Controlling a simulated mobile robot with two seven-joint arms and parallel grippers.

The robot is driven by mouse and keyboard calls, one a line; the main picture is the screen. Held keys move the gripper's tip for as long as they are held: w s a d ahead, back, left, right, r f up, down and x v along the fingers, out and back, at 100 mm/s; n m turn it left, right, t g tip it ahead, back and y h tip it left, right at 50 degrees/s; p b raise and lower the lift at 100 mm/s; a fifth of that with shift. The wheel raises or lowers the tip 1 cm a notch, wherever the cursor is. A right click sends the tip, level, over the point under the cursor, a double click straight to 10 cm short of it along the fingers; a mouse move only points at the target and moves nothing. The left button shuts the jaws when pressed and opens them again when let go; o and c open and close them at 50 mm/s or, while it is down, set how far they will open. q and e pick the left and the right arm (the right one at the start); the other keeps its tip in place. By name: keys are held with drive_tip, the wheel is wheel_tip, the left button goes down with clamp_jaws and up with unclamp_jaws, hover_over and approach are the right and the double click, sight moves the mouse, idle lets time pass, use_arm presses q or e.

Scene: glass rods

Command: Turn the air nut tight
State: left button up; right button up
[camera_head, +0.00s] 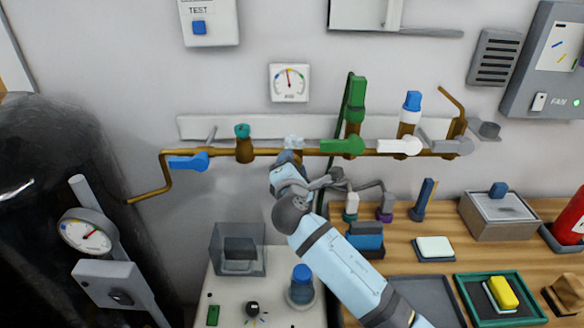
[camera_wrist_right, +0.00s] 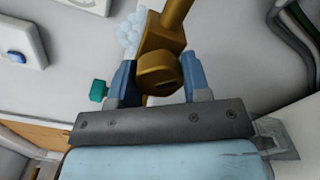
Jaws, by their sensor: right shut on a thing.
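A brass fitting on the brass pipe, which I take for the air nut (camera_wrist_right: 158,72), is between the two blue fingers of my right gripper (camera_wrist_right: 158,82) in the right wrist view. The fingers are shut on its sides, and its round front end faces the camera. In the head view my right gripper (camera_head: 287,160) reaches up to the middle of the pipe (camera_head: 266,152), below the gauge (camera_head: 289,83). The gripper and wrist hide most of the fitting there. I cannot tell how tight it is. My left gripper is not in view.
A pale, lumpy, see-through patch (camera_head: 293,142) shows just above the fitting. Blue (camera_head: 188,162), green (camera_head: 343,147) and white (camera_head: 400,147) valve handles line the pipe. A teal knob (camera_head: 242,131) is left of my gripper. Bench items stand below; a dark tank (camera_head: 50,150) is at left.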

drive_tip(key=shift+m+b, duration=0.35)
drive_tip(key=shift+m, duration=1.15)
drive_tip(key=o, duration=0.9)
drive_tip(key=s, duration=1.4)
